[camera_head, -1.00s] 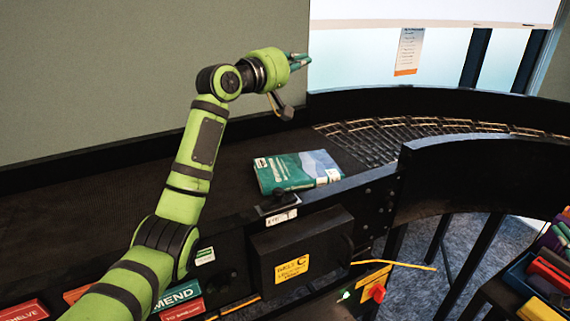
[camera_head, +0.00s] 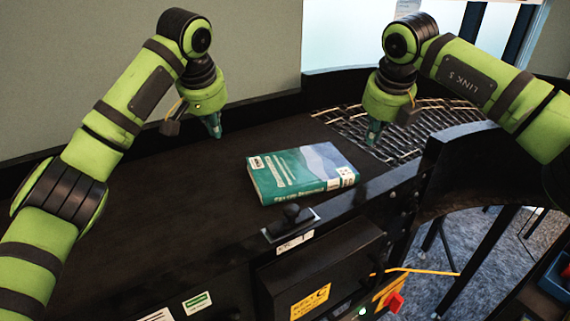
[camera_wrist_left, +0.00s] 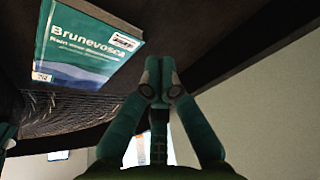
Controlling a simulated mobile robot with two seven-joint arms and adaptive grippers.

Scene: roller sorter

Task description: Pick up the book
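The book (camera_head: 302,172) has a teal and blue-grey cover and lies flat on the black conveyor belt. It also shows in the left wrist view (camera_wrist_left: 88,45), with the title "Brunevosca" and a white label. My left gripper (camera_head: 216,130) points down above the belt, left of the book and apart from it. In the left wrist view its teal fingertips (camera_wrist_left: 157,72) are together with nothing between them. My right gripper (camera_head: 373,132) points down, to the right of and behind the book, near the roller section. It is apart from the book, and its fingers are too small to judge.
A black side rail (camera_head: 370,195) with a knob on a plate (camera_head: 292,220) runs along the belt's front. Metal rollers (camera_head: 400,135) curve off to the right. A black box with a yellow label (camera_head: 310,300) hangs at the front. The belt left of the book is bare.

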